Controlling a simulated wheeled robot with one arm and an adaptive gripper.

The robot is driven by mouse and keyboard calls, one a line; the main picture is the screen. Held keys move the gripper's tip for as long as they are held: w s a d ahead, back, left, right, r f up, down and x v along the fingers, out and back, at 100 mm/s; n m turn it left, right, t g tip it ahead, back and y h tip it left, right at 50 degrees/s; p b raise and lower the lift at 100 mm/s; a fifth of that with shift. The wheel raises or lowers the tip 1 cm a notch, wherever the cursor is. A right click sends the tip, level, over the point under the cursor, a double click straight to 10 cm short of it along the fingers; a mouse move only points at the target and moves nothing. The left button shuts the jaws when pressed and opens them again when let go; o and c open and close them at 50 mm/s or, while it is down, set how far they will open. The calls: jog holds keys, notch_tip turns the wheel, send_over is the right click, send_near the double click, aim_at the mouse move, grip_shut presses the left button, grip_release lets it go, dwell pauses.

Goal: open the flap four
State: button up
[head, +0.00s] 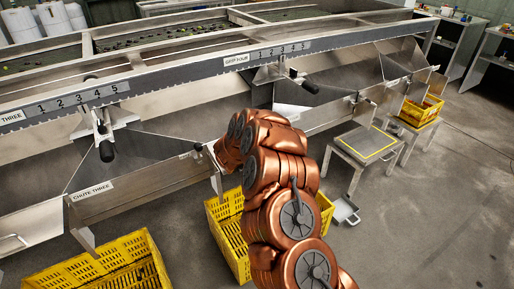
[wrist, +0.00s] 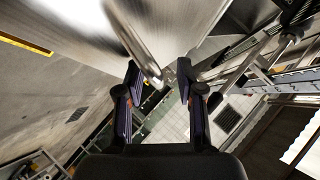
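In the head view, a label ending in FOUR (head: 237,60) sits on the long rail, beside a 1-to-5 scale. A black-handled lever (head: 304,83) is below that scale. The sloped metal chute section under it is partly hidden by my copper arm, so I cannot pick out the flap for certain. My gripper is hidden behind the arm in the head view. In the wrist view my gripper (wrist: 158,68) is open, its two dark fingers apart. A curved shiny metal bar (wrist: 132,38) reaches down between the fingertips; I cannot tell whether it touches them.
A lever (head: 105,146) and a CHUTE THREE label (head: 92,191) are at left. Yellow crates (head: 120,264) stand below the chutes, one (head: 228,238) partly behind my arm. A small metal table (head: 368,144) stands at right. Open concrete floor (head: 440,215) lies at lower right.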

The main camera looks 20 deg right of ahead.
jog(key=shift+s+a+r, duration=0.1)
jog(key=v, duration=1.1)
jog(key=shift+s+a+r, duration=0.15)
jog(key=shift+s+a, duration=0.05)
jog(key=shift+s, duration=0.1)
